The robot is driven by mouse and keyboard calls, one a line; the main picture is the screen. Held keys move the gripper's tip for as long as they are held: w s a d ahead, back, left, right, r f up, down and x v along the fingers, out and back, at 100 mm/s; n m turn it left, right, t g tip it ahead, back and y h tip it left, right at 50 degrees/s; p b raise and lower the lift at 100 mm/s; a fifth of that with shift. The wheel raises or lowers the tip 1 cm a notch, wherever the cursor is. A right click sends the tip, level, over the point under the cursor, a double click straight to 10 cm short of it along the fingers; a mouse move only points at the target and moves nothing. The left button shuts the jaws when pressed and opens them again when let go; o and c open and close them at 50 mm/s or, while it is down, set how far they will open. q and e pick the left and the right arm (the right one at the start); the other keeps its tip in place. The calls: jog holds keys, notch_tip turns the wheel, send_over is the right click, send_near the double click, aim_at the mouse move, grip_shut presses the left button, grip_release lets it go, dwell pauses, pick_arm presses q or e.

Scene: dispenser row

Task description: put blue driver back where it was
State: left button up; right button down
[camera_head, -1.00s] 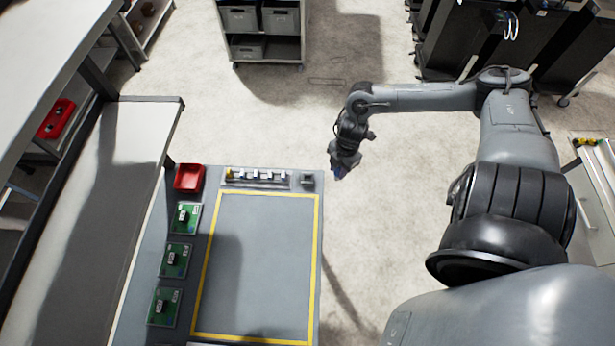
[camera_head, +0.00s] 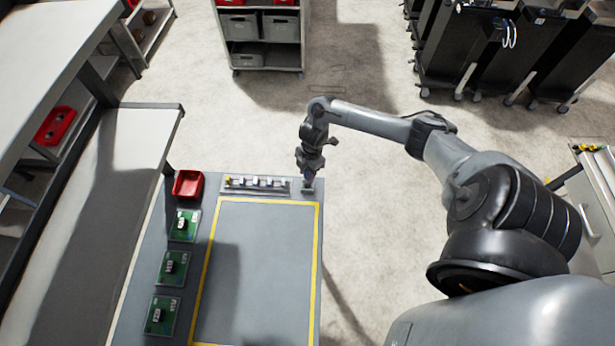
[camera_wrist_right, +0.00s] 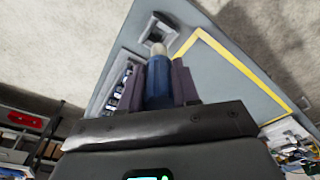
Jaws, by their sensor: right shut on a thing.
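My right gripper (camera_head: 308,174) is above the back right corner of the grey workbench (camera_head: 262,260). In the right wrist view its two dark fingers are shut on the blue driver (camera_wrist_right: 158,84). The driver's blue handle lies between the fingers and its pale rounded end points away from the wrist. A small square grey holder (camera_head: 308,188) with a dark opening sits at that corner. In the wrist view the driver's pale end overlaps the holder's near edge; I cannot tell whether they touch. My left gripper is not in view.
A dispenser row (camera_head: 256,184) with small parts lies left of the holder. A red bin (camera_head: 188,184) stands at the back left, above several green boards (camera_head: 172,267) along the left edge. The yellow-outlined middle of the bench is clear.

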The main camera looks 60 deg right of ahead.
jog(key=shift+f, duration=2.05)
jog(key=shift+f, duration=0.15)
jog(key=c, duration=0.8)
grip_release()
jog(key=shift+r, duration=0.2)
